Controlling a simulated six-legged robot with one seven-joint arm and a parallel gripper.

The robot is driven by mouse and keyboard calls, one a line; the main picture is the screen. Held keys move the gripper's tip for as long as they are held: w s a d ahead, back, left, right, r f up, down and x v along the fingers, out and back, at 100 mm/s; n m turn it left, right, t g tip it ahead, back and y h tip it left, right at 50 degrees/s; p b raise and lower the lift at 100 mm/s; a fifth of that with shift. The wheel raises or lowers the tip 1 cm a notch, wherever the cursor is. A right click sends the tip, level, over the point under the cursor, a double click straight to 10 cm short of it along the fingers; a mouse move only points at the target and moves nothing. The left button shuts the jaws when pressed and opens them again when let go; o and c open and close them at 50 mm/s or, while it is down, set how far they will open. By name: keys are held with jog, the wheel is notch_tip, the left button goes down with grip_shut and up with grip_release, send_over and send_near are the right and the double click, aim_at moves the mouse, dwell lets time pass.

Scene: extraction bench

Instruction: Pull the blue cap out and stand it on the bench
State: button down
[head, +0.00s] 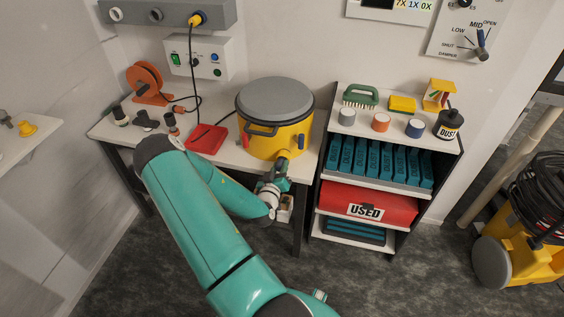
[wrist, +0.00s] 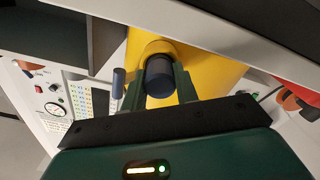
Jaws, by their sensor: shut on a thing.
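The yellow drum (head: 259,144) with a grey lid stands on the bench (head: 227,157). A short yellow port (wrist: 153,47) sticks out of its side. The blue cap (wrist: 159,82), a dark navy cylinder, is at the port's mouth in the wrist view. My gripper (wrist: 158,76) is shut on it, one finger on each side. How deep the cap sits in the port is hidden. In the head view my gripper (head: 281,171) is low at the drum's front, by the bench's front edge, and hides the cap.
A red pad (head: 207,139) and an orange reel (head: 148,83) lie left of the drum. Dark fittings (head: 147,121) stand at the bench's left. A shelf unit (head: 335,168) with several small caps on top stands close on the right. Bare bench is narrow around the drum.

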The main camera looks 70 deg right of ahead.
jog(key=shift+s+a, duration=0.1)
jog(key=shift+a, duration=0.5)
jog(key=shift+a, duration=0.35)
jog(key=shift+s+a, duration=0.1)
jog(key=shift+a, duration=0.2)
jog(key=shift+a, duration=0.35)
jog(key=shift+s+a, duration=0.1)
jog(key=shift+a, duration=0.25)
jog(key=shift+a, duration=0.35)
jog(key=shift+s+a, duration=0.1)
jog(key=shift+a, duration=0.75)
